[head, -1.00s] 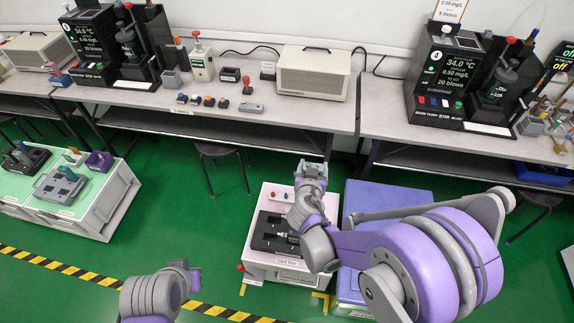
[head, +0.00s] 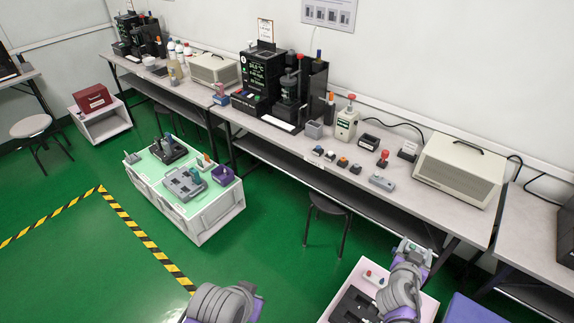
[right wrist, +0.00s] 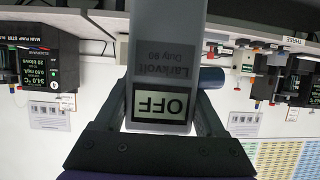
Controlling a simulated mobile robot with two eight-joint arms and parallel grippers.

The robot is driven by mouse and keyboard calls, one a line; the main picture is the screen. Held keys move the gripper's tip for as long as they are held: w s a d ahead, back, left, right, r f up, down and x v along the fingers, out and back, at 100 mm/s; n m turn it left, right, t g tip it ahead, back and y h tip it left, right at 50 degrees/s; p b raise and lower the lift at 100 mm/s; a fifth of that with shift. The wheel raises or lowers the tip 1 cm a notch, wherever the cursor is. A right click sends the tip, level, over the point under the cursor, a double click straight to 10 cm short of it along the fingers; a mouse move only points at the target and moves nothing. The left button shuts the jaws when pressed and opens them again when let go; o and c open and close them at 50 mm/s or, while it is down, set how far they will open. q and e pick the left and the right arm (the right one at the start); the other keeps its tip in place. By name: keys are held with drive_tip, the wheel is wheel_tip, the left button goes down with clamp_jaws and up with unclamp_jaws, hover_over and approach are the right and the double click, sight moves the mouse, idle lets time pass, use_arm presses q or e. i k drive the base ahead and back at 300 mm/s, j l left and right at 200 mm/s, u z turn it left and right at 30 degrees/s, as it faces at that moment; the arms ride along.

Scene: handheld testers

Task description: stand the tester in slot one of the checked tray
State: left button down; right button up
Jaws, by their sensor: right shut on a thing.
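My right gripper (head: 412,252) is over the back of the pink-topped cart (head: 374,269) at the lower right of the head view. In the right wrist view it is shut on a grey tester (right wrist: 163,60), whose small screen reads OFF upside down. A grey slotted tray (head: 184,184) lies on the green-topped white unit (head: 215,215) at left centre; I cannot read its labels. A black tray (head: 352,306) on the pink cart is partly cut off. Part of my left arm shows at the bottom, but its jaws cannot be made out.
On the green top are a black stand (head: 167,152) and a purple bin (head: 223,175). A long bench (head: 400,200) with machines runs along the wall. A stool (head: 328,207) stands under it.

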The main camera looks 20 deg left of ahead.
sight(184, 183)
drive_tip(key=i+j, duration=0.2)
drive_tip(key=j, duration=0.35)
drive_tip(key=i+j+u, duration=0.15)
drive_tip(key=j, duration=0.4)
drive_tip(key=i+j, duration=0.25)
drive_tip(key=j, duration=0.3)
drive_tip(key=i+j+u, duration=0.1)
drive_tip(key=j, duration=0.4)
drive_tip(key=i+j+u, duration=0.1)
drive_tip(key=i+j, duration=0.25)
drive_tip(key=j, duration=0.15)
drive_tip(key=i+j, duration=0.25)
drive_tip(key=j, duration=0.25)
drive_tip(key=i+j+u, duration=0.15)
drive_tip(key=j, duration=0.35)
drive_tip(key=i+j, duration=0.35)
drive_tip(key=j+u, duration=0.05)
drive_tip(key=j, duration=0.1)
